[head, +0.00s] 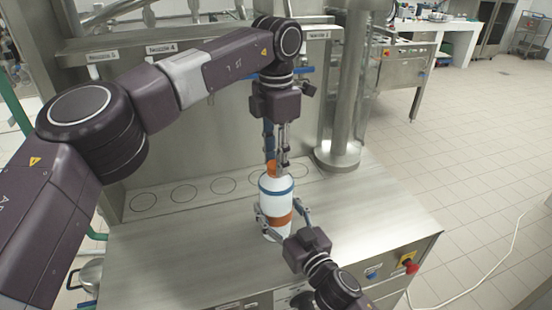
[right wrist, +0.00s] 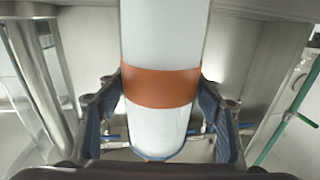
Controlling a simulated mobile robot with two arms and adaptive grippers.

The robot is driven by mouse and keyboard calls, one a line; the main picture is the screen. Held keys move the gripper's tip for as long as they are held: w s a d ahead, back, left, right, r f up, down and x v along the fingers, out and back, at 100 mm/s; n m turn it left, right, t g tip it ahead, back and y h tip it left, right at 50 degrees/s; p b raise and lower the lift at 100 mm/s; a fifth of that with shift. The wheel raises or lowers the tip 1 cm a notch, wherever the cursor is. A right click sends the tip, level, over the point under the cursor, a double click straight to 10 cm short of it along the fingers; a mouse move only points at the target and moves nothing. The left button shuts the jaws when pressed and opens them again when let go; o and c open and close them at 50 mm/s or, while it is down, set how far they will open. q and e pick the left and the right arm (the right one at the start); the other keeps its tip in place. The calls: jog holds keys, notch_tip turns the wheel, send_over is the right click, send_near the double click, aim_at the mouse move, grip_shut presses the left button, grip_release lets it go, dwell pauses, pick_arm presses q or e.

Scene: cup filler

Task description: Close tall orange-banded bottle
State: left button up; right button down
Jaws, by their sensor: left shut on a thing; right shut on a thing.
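The tall white bottle (head: 272,200) stands upright on the steel counter, with an orange band around its lower body and a blue ring near its shoulder. In the right wrist view the bottle (right wrist: 160,130) fills the middle, its orange band between the fingers. My right gripper (head: 280,213) is shut on the bottle's body from the front right. My left gripper (head: 277,167) points down over the bottle's top and is shut on the orange cap (head: 271,168). The cap is at the bottle's mouth, partly hidden by the fingers; I cannot tell how tightly it sits.
The steel counter (head: 180,265) is clear on both sides of the bottle. Several marked circles (head: 184,193) lie in a row along its back strip. A steel column (head: 345,100) stands at the back right. A red button (head: 409,265) is on the front panel at right.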

pick_arm(q)
jog(key=m, duration=0.6)
jog(key=shift+w+a+m, duration=0.1)
jog(key=shift+m, duration=0.2)
jog(key=o, duration=0.7)
jog(key=shift+c, duration=0.2)
jog(key=shift+r, duration=2.25)
jog(key=n, duration=0.2)
jog(key=r+n, duration=0.1)
jog(key=n, duration=0.3)
jog(key=shift+r, duration=0.3)
jog(key=n, duration=0.2)
jog(key=r+n, duration=0.1)
jog(key=n, duration=0.4)
jog(key=shift+r, duration=0.3)
